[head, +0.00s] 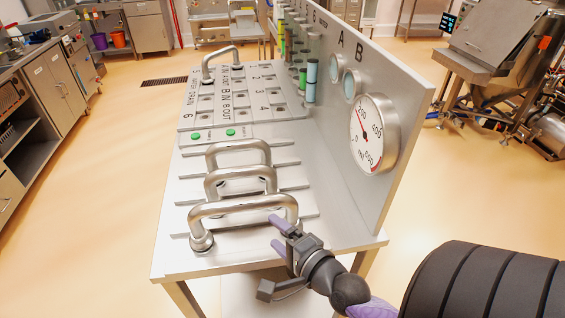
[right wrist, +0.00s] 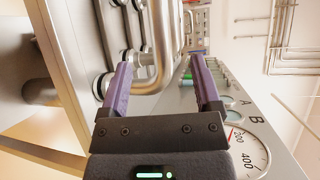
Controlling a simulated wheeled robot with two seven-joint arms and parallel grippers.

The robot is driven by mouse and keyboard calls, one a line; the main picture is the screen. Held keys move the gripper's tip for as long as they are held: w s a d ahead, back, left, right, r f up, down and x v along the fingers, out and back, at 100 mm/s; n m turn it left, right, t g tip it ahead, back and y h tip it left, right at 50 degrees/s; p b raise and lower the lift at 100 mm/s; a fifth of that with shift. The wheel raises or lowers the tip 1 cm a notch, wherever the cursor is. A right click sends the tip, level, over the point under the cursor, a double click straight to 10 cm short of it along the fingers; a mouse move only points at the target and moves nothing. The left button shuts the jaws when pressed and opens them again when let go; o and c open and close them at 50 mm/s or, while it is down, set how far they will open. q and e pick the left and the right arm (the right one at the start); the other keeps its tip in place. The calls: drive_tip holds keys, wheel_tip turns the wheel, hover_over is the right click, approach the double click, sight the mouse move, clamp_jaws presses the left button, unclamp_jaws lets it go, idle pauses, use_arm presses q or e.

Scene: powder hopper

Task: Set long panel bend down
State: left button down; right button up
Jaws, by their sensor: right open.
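The long panel bend (head: 240,209) is a shiny U-shaped tube, the nearest and widest of three at the panel's near end. It stands on the grey panel (head: 170,266) with its two ends in round fittings. My right gripper (head: 277,234) is at the bend's right end, its purple fingers apart. In the right wrist view a bent steel tube (right wrist: 163,62) shows between the fingers of the open gripper (right wrist: 160,78). I cannot tell whether the fingertips reach around it. One finger hides part of the bend's right foot in the head view. My left gripper is not in view.
Two shorter bends (head: 240,182) stand just behind, and another bend (head: 221,59) is at the far end. An upright board with a round gauge (head: 374,134) rises along the panel's right side. Floor to the left is clear.

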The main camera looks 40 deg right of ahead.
drive_tip(key=s+a+f+n+g, duration=0.1)
drive_tip(key=s+f+n+g, duration=0.35)
drive_tip(key=f, duration=0.65)
drive_tip(key=s+a+f+n+g, duration=0.25)
drive_tip(key=s+f+n, duration=0.25)
drive_tip(key=f, duration=0.5)
drive_tip(key=s+a+f+n+g, duration=0.1)
drive_tip(key=s+f+n+g, duration=0.3)
drive_tip(key=s, duration=0.5)
drive_tip(key=s+a+f+n+g, duration=0.2)
drive_tip(key=s+f+n+g, duration=0.2)
drive_tip(key=s+f+n, duration=0.4)
drive_tip(key=shift+s+f+n, duration=0.15)
drive_tip(key=shift+s+n, duration=0.2)
drive_tip(key=shift+s, duration=0.15)
